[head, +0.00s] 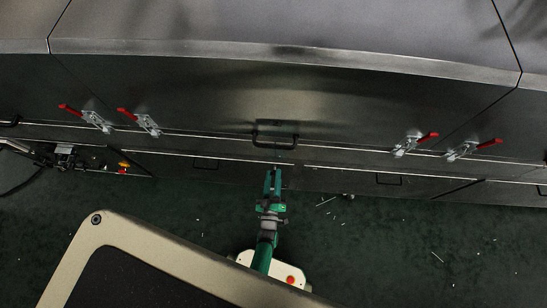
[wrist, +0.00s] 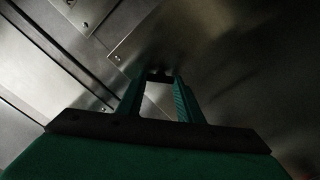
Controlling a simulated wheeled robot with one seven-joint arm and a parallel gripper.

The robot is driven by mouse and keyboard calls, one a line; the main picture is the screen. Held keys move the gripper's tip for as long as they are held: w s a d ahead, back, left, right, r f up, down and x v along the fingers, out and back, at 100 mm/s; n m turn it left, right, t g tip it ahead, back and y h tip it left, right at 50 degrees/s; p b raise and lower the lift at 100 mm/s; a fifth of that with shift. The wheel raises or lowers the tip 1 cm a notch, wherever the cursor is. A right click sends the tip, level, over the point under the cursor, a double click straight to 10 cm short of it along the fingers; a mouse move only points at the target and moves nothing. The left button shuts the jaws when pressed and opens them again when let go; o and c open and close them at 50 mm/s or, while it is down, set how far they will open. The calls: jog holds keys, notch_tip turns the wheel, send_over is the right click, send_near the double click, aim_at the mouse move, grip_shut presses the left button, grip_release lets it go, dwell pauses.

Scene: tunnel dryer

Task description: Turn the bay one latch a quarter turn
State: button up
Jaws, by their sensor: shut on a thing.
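My gripper (head: 272,175) reaches up to the lower front of the steel dryer, just below a dark bar handle (head: 275,138). In the wrist view, its two green fingers (wrist: 160,80) stand apart with a small dark piece (wrist: 159,76) between their tips, at the steel panel. The gripper is shut on this piece, which appears to be the bay one latch. Its shape and turn angle are mostly hidden by the fingers and shadow. No label for the bay can be read.
Red-handled toggle clamps sit in pairs, left (head: 96,119) and right (head: 414,143), on the dryer front (head: 340,110). A dark device with cables (head: 62,156) stands at far left. The green floor (head: 390,245) is open at right, with scattered white slivers.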

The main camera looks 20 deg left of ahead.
jog(key=shift+f+n, duration=0.15)
jog(key=shift+n, duration=4.75)
jog(key=o, duration=1.1)
jog(key=shift+a, duration=0.1)
jog(key=v, duration=1.1)
